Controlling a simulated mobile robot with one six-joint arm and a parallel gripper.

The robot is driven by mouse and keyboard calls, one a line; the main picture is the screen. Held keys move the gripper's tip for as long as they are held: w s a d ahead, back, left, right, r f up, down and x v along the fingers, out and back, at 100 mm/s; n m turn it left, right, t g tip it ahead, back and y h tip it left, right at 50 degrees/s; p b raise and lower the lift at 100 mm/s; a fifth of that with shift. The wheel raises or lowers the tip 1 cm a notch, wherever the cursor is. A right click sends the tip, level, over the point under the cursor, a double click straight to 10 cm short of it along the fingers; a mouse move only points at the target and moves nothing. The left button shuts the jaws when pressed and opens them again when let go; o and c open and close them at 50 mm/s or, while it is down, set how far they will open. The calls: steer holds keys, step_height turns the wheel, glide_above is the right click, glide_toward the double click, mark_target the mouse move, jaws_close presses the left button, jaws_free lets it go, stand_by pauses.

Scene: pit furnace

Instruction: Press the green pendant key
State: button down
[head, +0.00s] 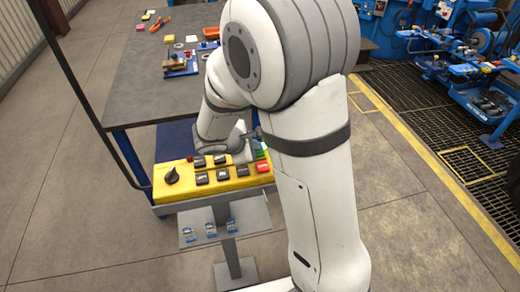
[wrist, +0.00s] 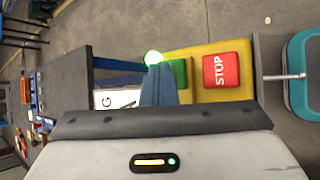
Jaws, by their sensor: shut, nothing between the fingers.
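The green key (wrist: 180,72) shows in the wrist view on the yellow pendant panel (wrist: 206,49), just left of the red STOP key (wrist: 221,70). My gripper (wrist: 158,70) is shut and empty, its blue fingers in front of the green key's left side; whether they touch it I cannot tell. A bright green light (wrist: 153,58) glows at the fingertips. In the head view the yellow panel (head: 161,195) sits on a stand, with the red key (head: 263,167) at its right end. A bit of green (head: 260,153) shows above it. My arm hides my fingertips there.
A grey shelf (head: 252,216) with small blue items is below. A dark worktable (head: 150,88) with loose parts stands behind. Blue machinery (head: 485,75) is at the right. Floor is clear at left.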

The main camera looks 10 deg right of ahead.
steer(key=shift+r+p, duration=0.35)
steer(key=shift+r, duration=0.4)
steer(key=shift+r+p, duration=1.8)
steer(key=shift+r, duration=0.8)
